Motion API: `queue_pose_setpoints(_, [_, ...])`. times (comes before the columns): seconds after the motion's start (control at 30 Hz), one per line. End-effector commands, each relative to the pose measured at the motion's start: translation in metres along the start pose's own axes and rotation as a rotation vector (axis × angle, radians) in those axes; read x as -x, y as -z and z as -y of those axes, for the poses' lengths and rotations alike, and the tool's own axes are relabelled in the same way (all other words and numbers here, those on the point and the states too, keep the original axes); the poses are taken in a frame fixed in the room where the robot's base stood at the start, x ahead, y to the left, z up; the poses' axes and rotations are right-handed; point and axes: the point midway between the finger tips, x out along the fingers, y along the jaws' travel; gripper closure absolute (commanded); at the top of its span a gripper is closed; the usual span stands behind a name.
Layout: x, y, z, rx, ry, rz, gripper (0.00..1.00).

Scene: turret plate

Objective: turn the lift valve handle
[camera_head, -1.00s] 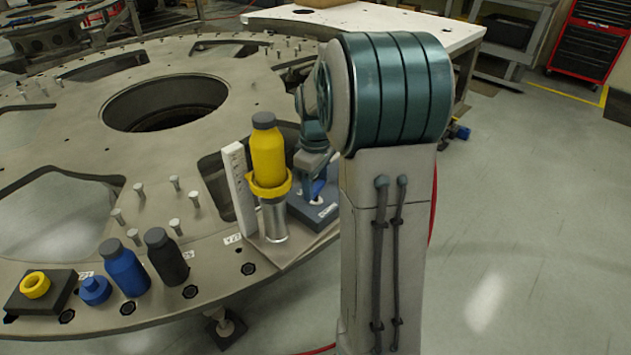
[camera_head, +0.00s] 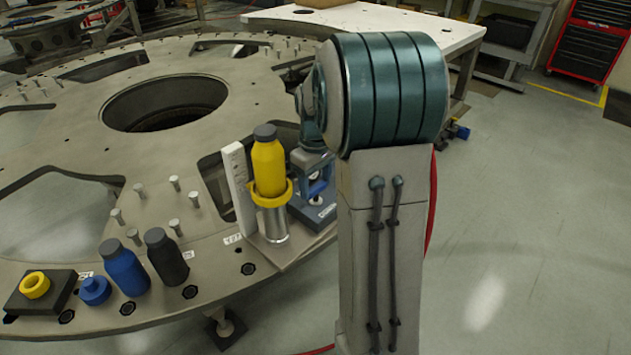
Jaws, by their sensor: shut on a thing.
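My gripper (camera_head: 317,187) points down at a dark blue block with a white label (camera_head: 317,213), which stands on the turret plate right of the yellow bottle. Its jaws are shut on the small lift valve handle on top of that block. The handle itself is mostly hidden by the fingers, and its angle cannot be told. My arm's large teal joint covers the area to the right of the gripper.
A yellow bottle (camera_head: 268,170) stands in a yellow ring on a metal cylinder (camera_head: 273,222), close left of my gripper, beside a white upright scale (camera_head: 237,190). A blue bottle (camera_head: 124,270) and a dark bottle (camera_head: 167,260) stand on the turret plate (camera_head: 60,125) further left.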

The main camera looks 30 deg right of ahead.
Motion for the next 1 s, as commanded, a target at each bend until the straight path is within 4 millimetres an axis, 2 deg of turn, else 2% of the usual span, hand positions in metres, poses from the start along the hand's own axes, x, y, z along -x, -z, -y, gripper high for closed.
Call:
queue_pose_setpoints(0.03, [0.000, 0.000, 0.000, -0.003, 0.001, -0.001, 0.66])
queue_pose_setpoints(0.07, [0.000, 0.000, 0.000, -0.003, 0.001, -0.001, 0.35])
queue_pose_setpoints(0.1, [0.000, 0.000, 0.000, -0.003, 0.001, -0.001, 0.24])
queue_pose_setpoints(0.13, [0.000, 0.000, 0.000, -0.003, 0.001, -0.001, 0.22])
queue_pose_setpoints(0.4, [0.001, 0.000, 0.000, -0.001, 0.001, -0.001, 0.22])
queue_pose_setpoints(0.57, [0.014, 0.001, 0.000, -0.001, -0.001, -0.002, 0.22])
queue_pose_setpoints(1.0, [0.109, 0.001, 0.000, -0.002, -0.002, -0.004, 0.22])
